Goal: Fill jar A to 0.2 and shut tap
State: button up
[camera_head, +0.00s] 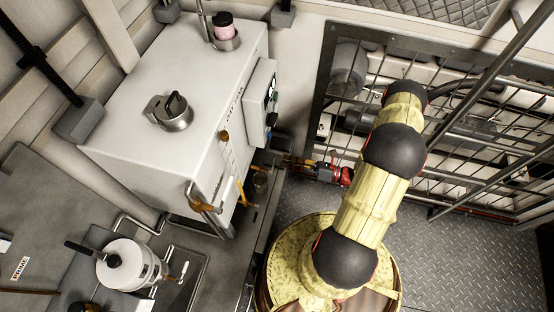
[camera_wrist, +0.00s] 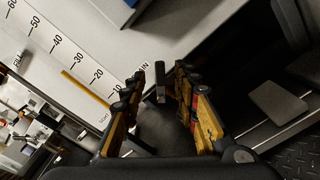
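My gripper (camera_head: 297,160) reaches in from the right toward the front of the white day tank (camera_head: 185,85). In the wrist view, my gripper (camera_wrist: 160,76) is open, its two yellow-and-black fingers apart. A dark upright bar (camera_wrist: 160,84), perhaps a tap handle, shows between the fingertips; I cannot tell whether they touch it. It is near a partly hidden label ending in "AIN". Whether the tap is open is unclear.
A number scale (camera_wrist: 76,56) runs along the tank face beside a yellow strip (camera_wrist: 86,89). A brass-coloured fitting (camera_head: 204,202) juts from the tank's lower corner. A white pot (camera_head: 128,268) stands at lower left. A metal grille (camera_head: 450,110) stands at right.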

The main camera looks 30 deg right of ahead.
aim_at(274, 160)
jog(key=shift+b+x, duration=0.45)
jog(key=shift+x, duration=2.5)
jog(key=shift+c, duration=0.8)
grip_shut()
